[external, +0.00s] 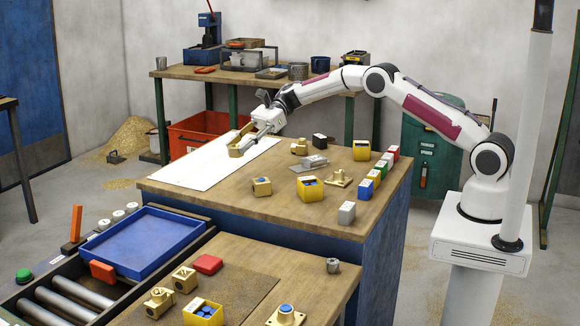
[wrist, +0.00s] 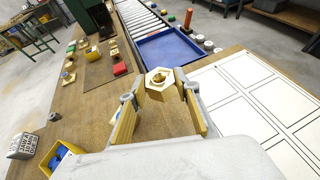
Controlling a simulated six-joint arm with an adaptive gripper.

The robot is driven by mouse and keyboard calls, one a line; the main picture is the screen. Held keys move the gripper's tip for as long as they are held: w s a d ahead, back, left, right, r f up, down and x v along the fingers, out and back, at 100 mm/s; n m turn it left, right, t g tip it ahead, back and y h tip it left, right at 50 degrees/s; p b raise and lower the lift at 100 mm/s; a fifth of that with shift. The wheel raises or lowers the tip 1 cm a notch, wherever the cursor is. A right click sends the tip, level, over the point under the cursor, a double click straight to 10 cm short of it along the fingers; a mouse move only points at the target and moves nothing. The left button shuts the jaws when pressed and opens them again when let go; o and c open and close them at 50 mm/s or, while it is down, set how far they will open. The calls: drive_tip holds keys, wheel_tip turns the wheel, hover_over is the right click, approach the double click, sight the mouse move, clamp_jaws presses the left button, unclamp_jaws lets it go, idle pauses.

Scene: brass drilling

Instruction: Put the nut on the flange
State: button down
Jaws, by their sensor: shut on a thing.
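A brass hexagonal nut (wrist: 160,79) with a round opening sits between the fingertips of my gripper (wrist: 159,92) in the wrist view. My gripper is shut on it. In the external view my gripper (external: 243,143) is over the far part of the white sheet, and the nut is hard to make out there. A brass piece with a flat square base and raised centre (external: 340,177), which looks like a flange, lies on the main bench right of the gripper. A similar flange-like piece with a blue top (external: 286,314) is on the near bench. I cannot tell which is the task's flange.
The white sheet (external: 205,168) is outlined into empty boxes. Yellow bins (external: 310,189), a brass block (external: 262,187) and a grey part (external: 313,162) stand on the main bench. A blue tray (external: 150,240) lies beyond the near bench. The bench's near left part is clear.

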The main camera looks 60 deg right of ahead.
drive_tip(key=s+d+r+m+t, duration=0.1)
drive_tip(key=s+d+r, duration=0.2)
drive_tip(key=d, duration=0.3)
drive_tip(key=s+d+r+m+t+h, duration=0.1)
drive_tip(key=s+d+r, duration=0.1)
drive_tip(key=d, duration=0.3)
drive_tip(key=s+d+r+t, duration=0.1)
drive_tip(key=s+d+r, duration=0.2)
drive_tip(key=d, duration=0.3)
drive_tip(key=n+g, duration=0.1)
drive_tip(key=g, duration=0.1)
hover_over(339, 177)
drive_tip(key=d, duration=0.3)
wheel_tip(339, 177, down, 4)
drive_tip(key=shift+d+r, duration=0.1)
drive_tip(key=shift+r, duration=0.1)
drive_tip(key=shift+f+y, duration=0.15)
drive_tip(key=shift+y, duration=0.15)
wheel_tip(339, 177, down, 6)
drive_tip(key=shift+f, duration=1.9)
